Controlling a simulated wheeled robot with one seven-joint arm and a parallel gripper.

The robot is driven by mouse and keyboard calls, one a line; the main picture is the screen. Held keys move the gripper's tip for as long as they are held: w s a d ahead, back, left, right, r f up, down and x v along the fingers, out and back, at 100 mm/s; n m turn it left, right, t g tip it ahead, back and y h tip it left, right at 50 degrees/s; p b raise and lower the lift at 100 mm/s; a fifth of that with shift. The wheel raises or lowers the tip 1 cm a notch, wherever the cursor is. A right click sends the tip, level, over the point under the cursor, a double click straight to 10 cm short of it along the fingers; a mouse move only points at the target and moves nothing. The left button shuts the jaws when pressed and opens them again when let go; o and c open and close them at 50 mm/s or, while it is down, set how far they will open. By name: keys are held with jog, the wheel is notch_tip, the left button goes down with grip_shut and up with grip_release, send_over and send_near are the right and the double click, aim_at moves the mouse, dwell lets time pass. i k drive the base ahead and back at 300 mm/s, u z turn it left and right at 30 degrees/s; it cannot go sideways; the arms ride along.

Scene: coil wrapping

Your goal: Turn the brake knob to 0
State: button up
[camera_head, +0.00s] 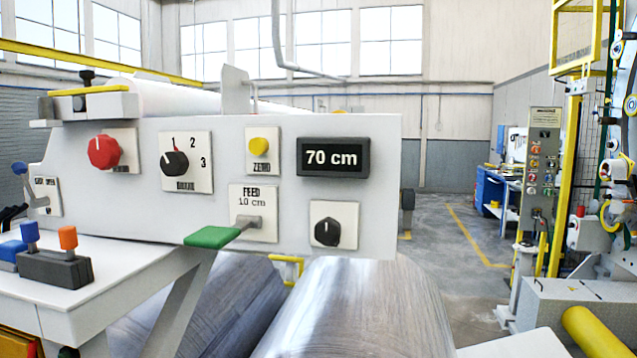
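The brake knob (174,163) is a black rotary knob on a white plate (201,182) on the upright machine panel. The figures 1, 2 and 3 run around its upper and right side. The small label under it is blurred and looks like "BRAKE". No 0 is legible on the plate. A small pale mark shows on the left side of the knob, but I cannot tell for sure which setting it points to. My gripper is not in view.
The same panel (372,232) carries a red knob (103,152), a yellow button (259,146), a "70 cm" display (333,157), a green-handled feed lever (212,237) and another black knob (327,232). A white ledge (110,265) with coloured levers stands at lower left; large rolls (355,310) lie below.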

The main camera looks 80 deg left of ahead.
aim_at(175, 163)
jog(key=u, duration=4.85)
